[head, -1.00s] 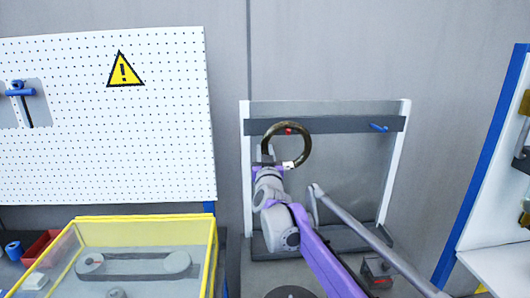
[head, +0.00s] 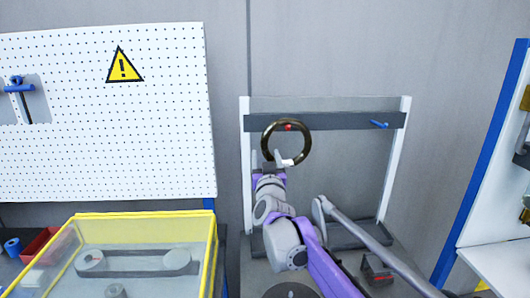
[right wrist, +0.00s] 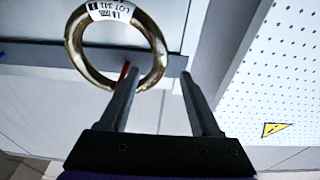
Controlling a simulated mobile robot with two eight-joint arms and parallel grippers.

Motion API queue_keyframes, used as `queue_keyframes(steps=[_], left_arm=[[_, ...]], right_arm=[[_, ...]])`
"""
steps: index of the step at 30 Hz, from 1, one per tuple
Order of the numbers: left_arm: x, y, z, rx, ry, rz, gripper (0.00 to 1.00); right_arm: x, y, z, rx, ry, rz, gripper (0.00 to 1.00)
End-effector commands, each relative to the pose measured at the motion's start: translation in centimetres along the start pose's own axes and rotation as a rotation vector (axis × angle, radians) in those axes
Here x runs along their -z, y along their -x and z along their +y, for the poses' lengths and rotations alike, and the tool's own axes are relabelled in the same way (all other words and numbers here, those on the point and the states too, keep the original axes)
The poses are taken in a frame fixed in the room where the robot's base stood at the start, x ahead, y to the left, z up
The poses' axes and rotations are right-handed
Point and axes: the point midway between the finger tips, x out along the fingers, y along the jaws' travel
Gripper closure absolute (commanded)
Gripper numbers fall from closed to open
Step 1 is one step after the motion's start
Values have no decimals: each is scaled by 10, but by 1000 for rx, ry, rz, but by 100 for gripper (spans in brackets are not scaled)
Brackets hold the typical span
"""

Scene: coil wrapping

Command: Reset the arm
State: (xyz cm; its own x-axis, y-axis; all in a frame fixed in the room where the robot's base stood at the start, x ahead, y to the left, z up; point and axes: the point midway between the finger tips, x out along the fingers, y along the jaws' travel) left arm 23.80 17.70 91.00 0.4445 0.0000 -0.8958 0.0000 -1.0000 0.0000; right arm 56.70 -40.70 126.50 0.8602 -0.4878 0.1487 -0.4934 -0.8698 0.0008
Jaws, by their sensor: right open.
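A dark bronze ring-shaped coil (head: 308,143) with a white label hangs at the red peg (head: 287,127) on the rack's dark crossbar. In the right wrist view the coil (right wrist: 158,48) is at the upper left, its printed label at the top. My right gripper (head: 276,158) is just below and in front of the coil's lower edge in the head view. My left gripper is not in view.
The rack (head: 245,180) has white posts and a second, blue peg (head: 379,124), empty. A yellow-rimmed case (head: 140,215) stands at lower left under a white pegboard (head: 120,150). A blue-edged shelf unit (head: 483,150) is at right. Wall space above the rack is clear.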

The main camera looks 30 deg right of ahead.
Motion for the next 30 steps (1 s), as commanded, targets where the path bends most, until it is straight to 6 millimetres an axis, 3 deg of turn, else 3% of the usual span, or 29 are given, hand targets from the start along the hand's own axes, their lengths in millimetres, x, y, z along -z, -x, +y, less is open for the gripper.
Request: queue_keyframes(steps=[3, 9, 19, 22, 26, 30], left_arm=[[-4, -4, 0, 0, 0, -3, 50], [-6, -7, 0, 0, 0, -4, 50], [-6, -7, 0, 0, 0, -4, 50], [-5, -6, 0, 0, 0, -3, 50], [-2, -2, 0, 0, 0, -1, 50], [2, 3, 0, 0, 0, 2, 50]], right_arm=[[-1, 25, 0, 0, -1, 0, 36], [0, 51, 0, 0, -1, 1, 36], [-1, 60, -2, 6, 0, -3, 36], [-10, 71, -16, 64, -3, -44, 36], [-46, 115, -57, 232, -6, -191, 36], [-107, 192, -94, 420, 18, -440, 36]])
